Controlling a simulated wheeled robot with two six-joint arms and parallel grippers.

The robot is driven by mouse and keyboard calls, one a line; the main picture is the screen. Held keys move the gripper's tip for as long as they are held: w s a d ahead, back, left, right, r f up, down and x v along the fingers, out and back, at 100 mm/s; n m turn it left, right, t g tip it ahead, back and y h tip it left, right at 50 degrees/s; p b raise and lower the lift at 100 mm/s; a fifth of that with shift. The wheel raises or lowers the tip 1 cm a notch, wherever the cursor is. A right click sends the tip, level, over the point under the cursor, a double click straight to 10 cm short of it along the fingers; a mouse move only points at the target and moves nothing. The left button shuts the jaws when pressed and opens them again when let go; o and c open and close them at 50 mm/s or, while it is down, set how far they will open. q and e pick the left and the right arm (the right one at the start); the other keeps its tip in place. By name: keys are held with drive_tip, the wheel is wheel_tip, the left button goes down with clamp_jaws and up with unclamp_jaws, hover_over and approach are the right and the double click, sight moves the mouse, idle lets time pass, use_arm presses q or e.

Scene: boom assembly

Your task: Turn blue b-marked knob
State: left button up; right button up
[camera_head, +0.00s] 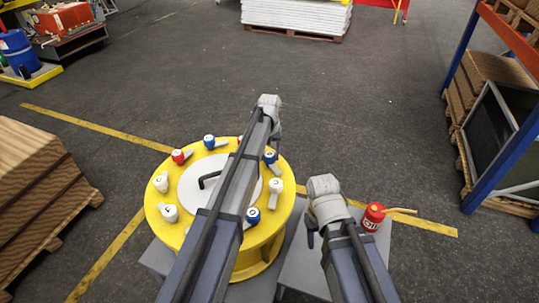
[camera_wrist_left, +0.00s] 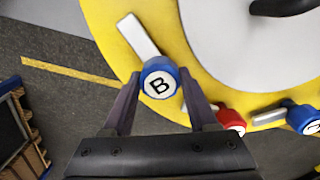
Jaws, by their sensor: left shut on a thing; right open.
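The blue knob marked B (camera_wrist_left: 159,78) sits near the rim of the yellow drum (camera_wrist_left: 110,25). Its white lever (camera_wrist_left: 138,36) points up and left in the left wrist view. My left gripper (camera_wrist_left: 160,95) is shut on the blue knob, with one dark finger on each side. In the head view this blue knob (camera_head: 270,157) is at the drum's upper right, just under my left gripper (camera_head: 273,147), whose fingers are mostly hidden. My right gripper (camera_head: 311,232) is open and holds nothing visible, right of the drum; its fingers are hard to make out.
A red knob (camera_wrist_left: 232,120) and another blue knob (camera_wrist_left: 303,118) are close to my left gripper. Several white, red and blue knobs ring the drum around a black handle (camera_head: 207,179). A red can (camera_head: 372,218) with a yellow spout stands right of my right arm.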

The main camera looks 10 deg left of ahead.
use_arm(q)
drive_tip(key=shift+m, duration=0.3)
drive_tip(key=m, duration=0.4)
drive_tip(key=shift+m, duration=0.3)
drive_tip(key=m, duration=0.8)
drive_tip(key=shift+m, duration=2.6)
drive_tip(key=o, duration=1.4)
